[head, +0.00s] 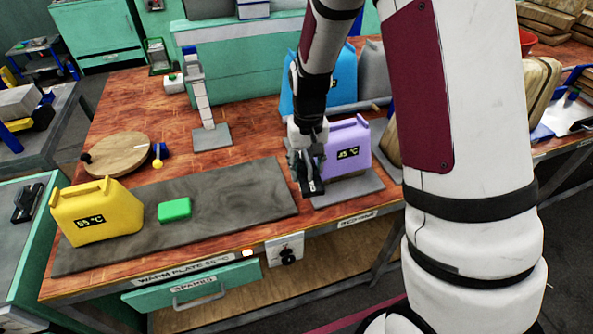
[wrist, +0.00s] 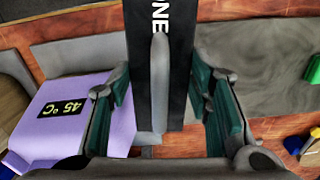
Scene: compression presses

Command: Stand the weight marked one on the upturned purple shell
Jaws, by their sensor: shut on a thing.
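My gripper (head: 308,165) is shut on a dark weight (wrist: 139,60) with a raised grey bar along its middle. White letters "NE" show on it, with the rest of the marking cut off or hidden. In the head view the weight (head: 313,187) shows small and dark under my fingers. The purple shell (head: 350,146), labelled 45 °C, stands on a grey pad (head: 358,187) just right of my gripper. In the wrist view the shell (wrist: 95,120) is left of my fingers, with the weight beside it, not on top. Whether the weight touches the bench is unclear.
A yellow shell (head: 97,212) marked 55 °C and a green block (head: 174,209) sit on the dark warm plate (head: 240,192). A blue shell (head: 335,82) stands behind the purple one. A round wooden board (head: 117,155) and a grey stand (head: 211,135) are further left.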

